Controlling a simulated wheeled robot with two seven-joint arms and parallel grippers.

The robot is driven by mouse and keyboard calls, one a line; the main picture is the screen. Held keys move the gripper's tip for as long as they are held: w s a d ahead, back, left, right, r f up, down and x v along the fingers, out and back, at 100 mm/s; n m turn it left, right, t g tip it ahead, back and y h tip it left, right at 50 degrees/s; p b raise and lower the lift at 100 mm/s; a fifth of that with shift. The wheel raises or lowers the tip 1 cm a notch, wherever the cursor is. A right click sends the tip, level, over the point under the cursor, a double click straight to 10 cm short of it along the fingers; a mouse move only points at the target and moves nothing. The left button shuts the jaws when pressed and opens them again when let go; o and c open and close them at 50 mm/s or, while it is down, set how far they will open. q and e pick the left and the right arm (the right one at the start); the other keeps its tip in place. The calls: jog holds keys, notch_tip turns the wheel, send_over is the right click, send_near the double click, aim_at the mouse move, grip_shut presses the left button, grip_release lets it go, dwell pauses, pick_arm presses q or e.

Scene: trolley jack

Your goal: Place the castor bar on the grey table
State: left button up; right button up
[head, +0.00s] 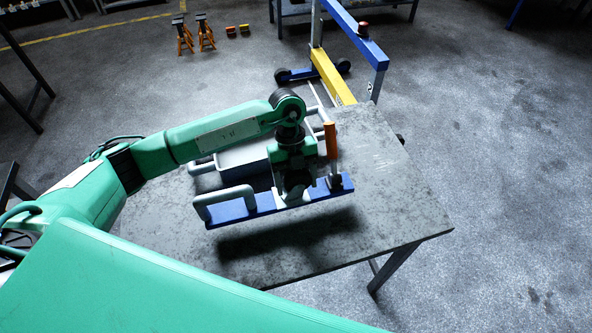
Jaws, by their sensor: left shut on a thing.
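The castor bar is a long blue bar (230,212) with a grey loop handle near its left end. My left gripper (293,195) points down and is shut on the middle of the bar. An upright orange piece (331,140) shows near the bar's right end; I cannot tell if it is fixed to it. The bar hangs roughly level over the grey table (400,215), with a dark shadow on the top below and in front of it, so it looks raised. The gripper hides the bar's middle. My right gripper is out of view.
A grey tray (240,156) with a handle is behind the bar, partly hidden by my arm. A blue and yellow frame on wheels (333,77) stands beyond the table. The table's right and front parts are clear. Orange stands (184,38) are on the floor behind.

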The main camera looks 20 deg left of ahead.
pick_arm(q)
jog(key=shift+f+p, duration=0.35)
jog(key=shift+f, duration=1.7)
jog(key=o, duration=1.8)
jog(key=shift+o, duration=0.2)
jog(key=b+v, duration=0.3)
jog(key=v, duration=0.9)
jog(key=shift+s+d, duration=0.1)
jog(key=shift+s, duration=0.05)
